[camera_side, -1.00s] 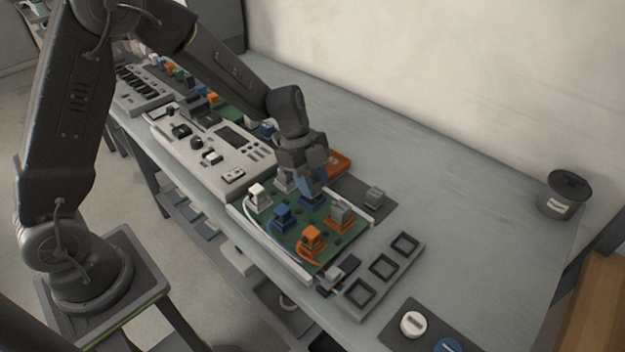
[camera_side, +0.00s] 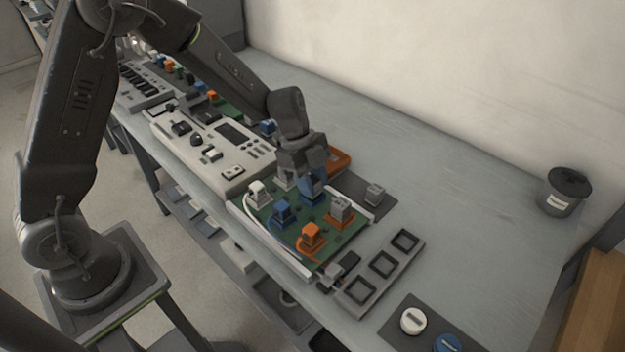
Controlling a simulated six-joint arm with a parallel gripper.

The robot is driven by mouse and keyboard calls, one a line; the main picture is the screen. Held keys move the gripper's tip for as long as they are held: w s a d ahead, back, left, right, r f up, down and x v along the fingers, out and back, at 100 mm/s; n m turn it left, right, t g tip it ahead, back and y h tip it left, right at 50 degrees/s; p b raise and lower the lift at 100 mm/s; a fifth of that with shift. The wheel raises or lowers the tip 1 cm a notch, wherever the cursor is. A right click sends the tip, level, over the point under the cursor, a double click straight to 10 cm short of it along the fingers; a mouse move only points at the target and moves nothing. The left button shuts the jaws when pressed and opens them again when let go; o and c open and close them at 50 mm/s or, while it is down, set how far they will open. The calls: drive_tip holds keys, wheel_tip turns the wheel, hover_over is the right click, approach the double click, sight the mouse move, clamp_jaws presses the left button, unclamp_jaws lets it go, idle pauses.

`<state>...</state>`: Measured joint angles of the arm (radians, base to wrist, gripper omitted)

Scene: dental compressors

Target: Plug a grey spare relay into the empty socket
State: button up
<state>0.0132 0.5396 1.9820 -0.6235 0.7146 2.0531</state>
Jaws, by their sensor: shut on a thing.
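My gripper (camera_side: 312,172) is over the green board (camera_side: 268,214), at its back-right part. It is shut on what looks like a blue relay (camera_side: 311,188) at a blue socket. The fingers partly hide it, and I cannot tell if it is fully seated. One grey relay (camera_side: 375,194) stands on the dark mat to the right of the board. Another grey relay (camera_side: 341,207) stands in an orange socket on the board. A pale socket (camera_side: 285,181) behind the gripper is partly hidden; I cannot tell whether it is empty.
Other relays on the board are white (camera_side: 258,189), blue (camera_side: 282,211) and orange (camera_side: 312,234). A grey tray with square recesses (camera_side: 370,283) is in front. A dark bin (camera_side: 564,191) stands at the right. The table between them is clear.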

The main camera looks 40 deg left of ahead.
drive_tip(key=shift+f, duration=0.35)
drive_tip(key=o, duration=1)
drive_tip(key=shift+o, duration=0.3)
drive_tip(key=shift+o, duration=1.2)
drive_tip(key=shift+r, duration=0.1)
drive_tip(key=shift+r, duration=3.4)
